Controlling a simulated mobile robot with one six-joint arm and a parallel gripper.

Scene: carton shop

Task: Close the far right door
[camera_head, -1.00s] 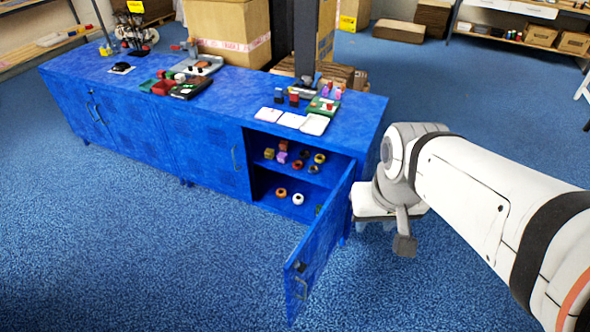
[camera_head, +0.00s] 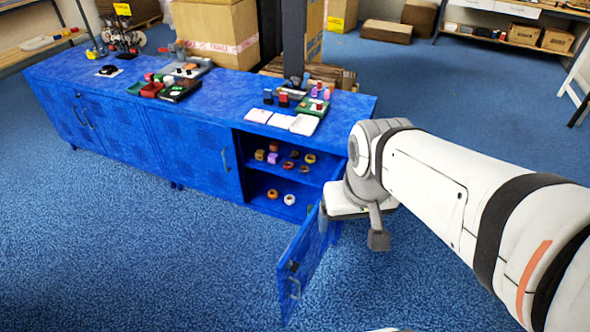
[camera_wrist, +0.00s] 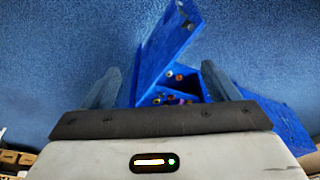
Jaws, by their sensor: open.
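The far right door (camera_head: 303,268) of the blue cabinet (camera_head: 190,150) stands wide open, swung out toward the viewer, with its handle (camera_head: 294,288) near the free edge. In the wrist view the door (camera_wrist: 168,50) is a blue panel ahead of my gripper. My gripper (camera_head: 334,224) is beside the door on its right side, near the hinge end, and partly covers it in the head view. The wrist view shows the two fingers of my gripper (camera_wrist: 165,90) spread apart with nothing held. I cannot tell whether a finger touches the door.
Inside the open compartment (camera_head: 262,180), several small rings and blocks lie on two levels. White trays (camera_head: 282,121) and small parts stand on the cabinet top. Blue floor (camera_head: 150,260) in front of the cabinet is clear. A large carton (camera_head: 215,35) stands behind it.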

